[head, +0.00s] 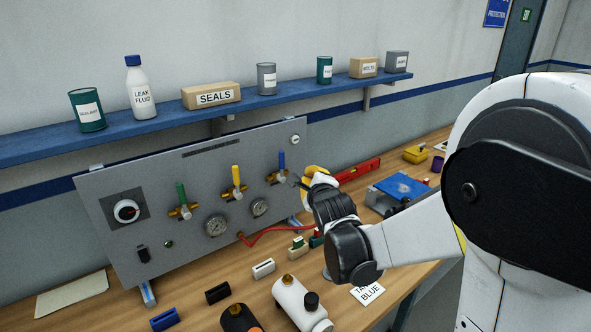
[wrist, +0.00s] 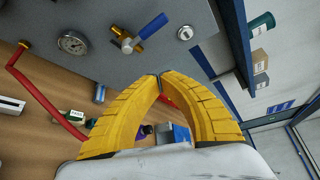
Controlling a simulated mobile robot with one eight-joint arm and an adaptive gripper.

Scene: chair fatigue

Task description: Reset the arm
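My gripper (head: 316,174) is at the end of my white and black arm, in front of the right end of the grey panel (head: 205,195) in the head view. Its two yellow fingers show large in the wrist view (wrist: 159,76), where their tips meet with nothing visible between them. The blue-handled valve (head: 280,167) is just left of my gripper in the head view; it also shows beyond the fingertips in the wrist view (wrist: 140,35). I cannot tell the exact gap between gripper and panel.
A blue shelf (head: 160,122) with bottles, tins and boxes runs above the panel. The wooden bench (head: 195,285) carries a white canister (head: 300,303), small blocks and a red hose (head: 275,229). A red level (head: 358,169) and a blue-topped item (head: 402,187) lie to the right.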

